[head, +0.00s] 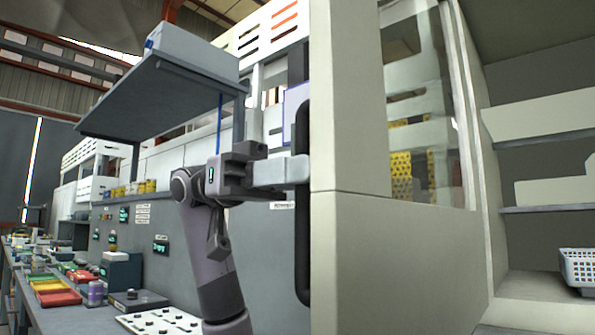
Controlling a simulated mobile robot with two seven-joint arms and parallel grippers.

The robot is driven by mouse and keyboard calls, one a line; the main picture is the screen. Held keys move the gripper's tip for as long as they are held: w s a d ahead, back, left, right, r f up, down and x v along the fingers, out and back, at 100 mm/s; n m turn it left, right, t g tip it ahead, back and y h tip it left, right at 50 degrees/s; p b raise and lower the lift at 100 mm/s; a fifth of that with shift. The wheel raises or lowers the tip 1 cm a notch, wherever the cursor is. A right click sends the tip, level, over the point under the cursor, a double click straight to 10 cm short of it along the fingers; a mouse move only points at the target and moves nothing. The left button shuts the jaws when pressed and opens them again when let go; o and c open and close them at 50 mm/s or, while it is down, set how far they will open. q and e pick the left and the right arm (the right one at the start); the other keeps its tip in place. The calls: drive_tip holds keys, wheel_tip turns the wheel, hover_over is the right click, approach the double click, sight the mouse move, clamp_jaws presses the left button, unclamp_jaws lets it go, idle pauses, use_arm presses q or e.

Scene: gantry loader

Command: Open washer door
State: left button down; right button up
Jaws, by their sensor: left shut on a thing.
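The washer door (345,145) is a large beige panel with a glass window (415,110), filling the middle of the head view. A long black vertical handle bar (303,250) runs along its left edge. My left gripper (292,171) comes in from the left and is shut on this handle, around its middle. The fingertips are partly hidden behind the bar and panel edge. My right gripper is not in view.
At the right are pale shelves (545,208) with a white basket (578,268). At the left, a workbench carries colored trays (55,290) and several small items. A raised grey shelf (160,95) with a white box (190,48) stands behind my left arm.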

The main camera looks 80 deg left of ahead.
use_arm(q)
drive_tip(key=shift+w, duration=0.1)
drive_tip(key=c, duration=1.1)
unclamp_jaws()
drive_tip(key=shift+w+a, duration=0.1)
drive_tip(key=shift+p+v, duration=0.3)
drive_tip(key=shift+v, duration=3.3)
